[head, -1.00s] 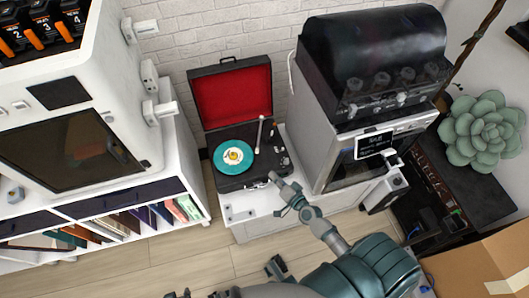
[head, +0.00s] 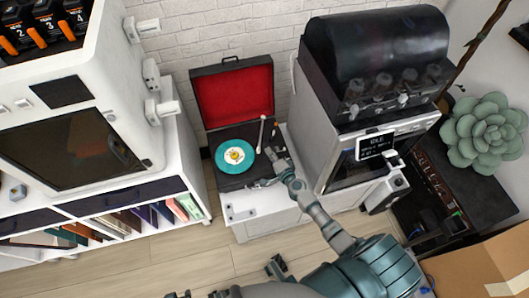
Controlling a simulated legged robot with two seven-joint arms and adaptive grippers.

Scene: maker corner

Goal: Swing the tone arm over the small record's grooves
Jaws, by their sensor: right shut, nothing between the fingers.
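The record player (head: 222,181) is a black case with its red-lined lid (head: 232,95) standing open. A small teal record (head: 223,161) with a pale label lies flat on it, left of centre. The thin, pale tone arm (head: 261,134) stands to the right of the record, apart from its grooves.
The player sits on a low white cabinet (head: 240,211) against a white brick wall. A tall grey machine (head: 310,125) with a dark hood stands close on the right. A white shelf unit (head: 190,164) with books is on the left. A cardboard box (head: 490,262) is at lower right.

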